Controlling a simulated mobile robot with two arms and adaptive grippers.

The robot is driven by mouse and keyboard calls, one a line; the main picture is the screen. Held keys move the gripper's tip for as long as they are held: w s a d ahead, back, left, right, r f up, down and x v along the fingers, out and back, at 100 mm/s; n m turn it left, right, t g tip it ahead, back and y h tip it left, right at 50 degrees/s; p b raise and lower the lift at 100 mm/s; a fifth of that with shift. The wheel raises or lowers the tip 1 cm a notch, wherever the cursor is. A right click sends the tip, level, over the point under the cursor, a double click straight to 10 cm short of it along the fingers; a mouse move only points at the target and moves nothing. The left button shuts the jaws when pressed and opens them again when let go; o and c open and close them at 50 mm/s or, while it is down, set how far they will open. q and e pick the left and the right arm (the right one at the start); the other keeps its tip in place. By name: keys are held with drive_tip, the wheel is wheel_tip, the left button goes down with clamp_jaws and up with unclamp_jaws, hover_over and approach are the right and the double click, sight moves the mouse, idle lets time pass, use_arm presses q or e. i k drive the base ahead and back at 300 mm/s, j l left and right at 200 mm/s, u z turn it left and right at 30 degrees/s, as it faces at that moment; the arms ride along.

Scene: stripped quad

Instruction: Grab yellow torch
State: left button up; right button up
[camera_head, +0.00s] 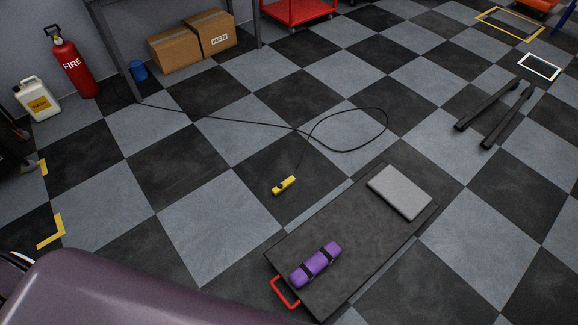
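A small yellow object with a dark part (284,185) lies on the checkered floor near the middle of the head view; it may be the torch, but it is too small to be sure. A thin black cable (300,131) ends close to it. It lies apart from the dark flat board to its lower right. Neither of my grippers shows in this view.
The dark board (345,245) with a red handle (285,292) carries a purple roll with black straps (316,264) and a grey flat case (400,191). Two dark bars (495,112) lie at right near a white-framed tablet (539,67). Cardboard boxes (192,42), a fire extinguisher (72,64) and a jug (37,99) stand behind.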

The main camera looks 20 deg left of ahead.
sight(289, 182)
drive_tip(key=i+j+z, duration=0.15)
drive_tip(key=j, duration=0.75)
drive_tip(key=j+z, duration=0.15)
drive_tip(key=j, duration=0.8)
drive_tip(key=i, duration=0.05)
